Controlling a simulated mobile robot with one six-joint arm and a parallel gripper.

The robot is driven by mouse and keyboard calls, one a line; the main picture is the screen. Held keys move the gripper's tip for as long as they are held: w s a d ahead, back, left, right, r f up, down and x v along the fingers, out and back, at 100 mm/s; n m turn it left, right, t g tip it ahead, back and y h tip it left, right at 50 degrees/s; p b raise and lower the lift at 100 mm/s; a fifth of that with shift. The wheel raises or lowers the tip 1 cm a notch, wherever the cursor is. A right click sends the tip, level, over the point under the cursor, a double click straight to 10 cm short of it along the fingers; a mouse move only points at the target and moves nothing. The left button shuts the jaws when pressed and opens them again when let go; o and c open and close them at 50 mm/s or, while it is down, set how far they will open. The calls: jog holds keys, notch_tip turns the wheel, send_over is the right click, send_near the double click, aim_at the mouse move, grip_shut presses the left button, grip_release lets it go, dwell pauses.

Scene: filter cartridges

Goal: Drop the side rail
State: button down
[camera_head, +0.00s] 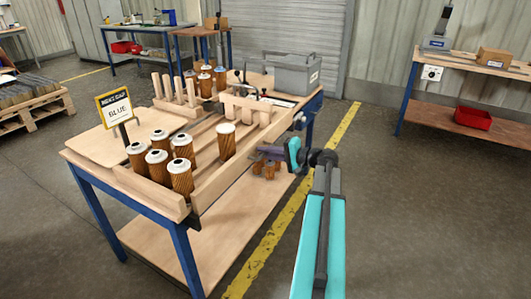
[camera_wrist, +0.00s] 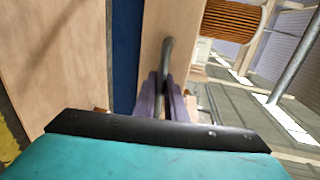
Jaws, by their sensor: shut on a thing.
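The wooden side rail (camera_head: 222,176) stands upright along the right long edge of the table. It also shows in the wrist view (camera_wrist: 188,25) as a pale wooden board. My gripper (camera_head: 268,162) is at the outer face of the rail. In the wrist view its purple fingers (camera_wrist: 166,104) are shut on a grey bent handle (camera_wrist: 167,55) in front of the rail. The handle is hidden behind the fingers in the head view. An orange-brown filter cartridge (camera_head: 227,142) stands inside the rail, and pleats of a cartridge (camera_wrist: 235,16) show past the rail's edge in the wrist view.
Several filter cartridges (camera_head: 157,166) stand at the table's near end, others (camera_head: 205,84) at the far end. A grey bin (camera_head: 290,72) is at the back. Floor right of the yellow line (camera_head: 290,205) is clear.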

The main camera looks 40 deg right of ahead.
notch_tip(320, 180, down, 4)
jog(key=shift+f+b, duration=0.2)
jog(key=shift+b, duration=0.5)
jog(key=c, duration=2.1)
grip_release()
jog(key=shift+s+r, duration=0.1)
jog(key=p+v, duration=0.1)
jog(key=v, duration=1.2)
jog(key=shift+s, duration=0.35)
jog(key=shift+d, duration=0.1)
